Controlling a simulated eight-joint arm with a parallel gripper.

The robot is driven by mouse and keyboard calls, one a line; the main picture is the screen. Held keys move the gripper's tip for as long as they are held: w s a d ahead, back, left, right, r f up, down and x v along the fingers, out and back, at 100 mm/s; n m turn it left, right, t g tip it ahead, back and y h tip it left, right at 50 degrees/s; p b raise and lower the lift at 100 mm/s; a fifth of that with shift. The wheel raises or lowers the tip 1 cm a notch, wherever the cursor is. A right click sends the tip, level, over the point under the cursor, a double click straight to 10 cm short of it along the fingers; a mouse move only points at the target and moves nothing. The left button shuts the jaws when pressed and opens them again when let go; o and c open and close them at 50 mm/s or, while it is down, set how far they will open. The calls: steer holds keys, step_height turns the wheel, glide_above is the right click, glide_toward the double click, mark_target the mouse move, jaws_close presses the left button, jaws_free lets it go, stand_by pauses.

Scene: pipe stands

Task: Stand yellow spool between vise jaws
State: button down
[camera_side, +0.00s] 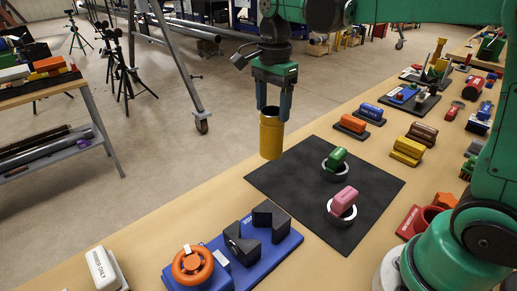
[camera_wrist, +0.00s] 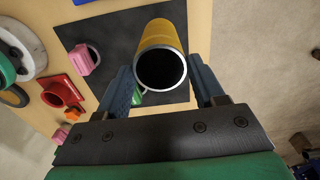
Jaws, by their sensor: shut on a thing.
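The yellow spool (camera_side: 271,138) is a hollow cylinder with a metal rim, held upright in my gripper (camera_side: 272,112) above the table's far edge, beside the black mat. In the wrist view the spool (camera_wrist: 162,60) shows its open dark end between the two fingers of my gripper (camera_wrist: 165,85). The vise (camera_side: 240,250) has a blue base, an orange handwheel (camera_side: 192,265) and two dark jaws with V-shaped notches, the front jaw (camera_side: 241,243) and the back jaw (camera_side: 270,220). A gap shows between the jaws, and the vise stands apart from the spool, at the lower left.
The black mat (camera_side: 290,185) carries a green piece (camera_side: 338,157) and a pink piece (camera_side: 344,200) on white rings. Orange, blue and yellow blocks stand beyond it to the right. A white block (camera_side: 104,268) lies at the lower left.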

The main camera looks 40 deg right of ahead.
steer(key=s+a+r+n, duration=0.4)
steer(key=s+a, duration=0.5)
steer(key=a, duration=0.4)
steer(key=shift+s+n, duration=0.25)
steer(key=shift+n, duration=0.55)
steer(key=shift+f, duration=2.75)
steer(key=shift+f, duration=2.85)
jaws_free()
